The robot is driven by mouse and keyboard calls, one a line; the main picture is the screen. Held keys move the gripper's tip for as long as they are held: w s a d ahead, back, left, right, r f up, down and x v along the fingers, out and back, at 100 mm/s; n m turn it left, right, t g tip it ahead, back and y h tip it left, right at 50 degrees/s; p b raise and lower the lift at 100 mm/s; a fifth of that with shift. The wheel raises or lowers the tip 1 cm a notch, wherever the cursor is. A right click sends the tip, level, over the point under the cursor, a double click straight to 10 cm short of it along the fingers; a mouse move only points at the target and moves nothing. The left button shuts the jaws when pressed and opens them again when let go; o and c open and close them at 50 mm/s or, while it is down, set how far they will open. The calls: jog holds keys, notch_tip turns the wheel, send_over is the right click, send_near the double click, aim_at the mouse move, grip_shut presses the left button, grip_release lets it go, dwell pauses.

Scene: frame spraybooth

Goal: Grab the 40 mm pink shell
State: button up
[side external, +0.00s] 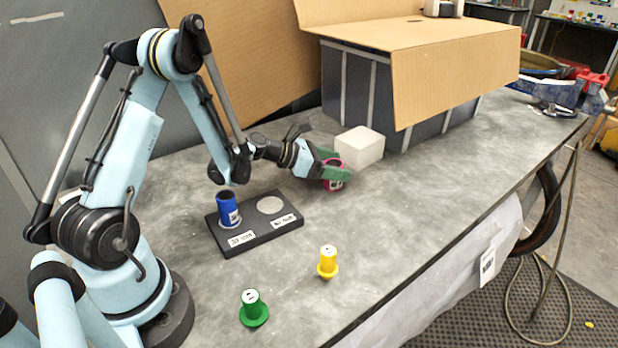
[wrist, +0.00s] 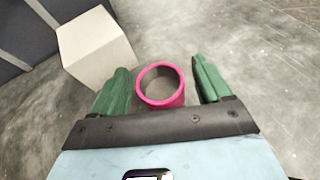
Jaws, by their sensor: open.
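The pink shell (side external: 334,184) is a short hollow cylinder standing on the grey table, partly hidden by my gripper in the side view. In the wrist view the pink shell (wrist: 161,86) shows its open round top between my two green fingers. My gripper (side external: 336,168) is open around it, with one finger on each side. In the wrist view my gripper (wrist: 164,84) shows gaps on both sides of the shell, the wider one on the right. No grip is visible.
A white block (side external: 360,146) stands close behind the shell; it also shows in the wrist view (wrist: 94,48). A black holder (side external: 262,232) carries a blue cylinder (side external: 228,208) and has an empty round spot. A yellow piece (side external: 328,262) and green piece (side external: 253,308) stand nearer the front. A cardboard-topped bin (side external: 360,85) stands behind.

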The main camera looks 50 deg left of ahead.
jog(key=shift+c, duration=0.2)
jog(key=c, duration=1.1)
jog(key=shift+o, duration=0.2)
jog(key=shift+r, duration=0.15)
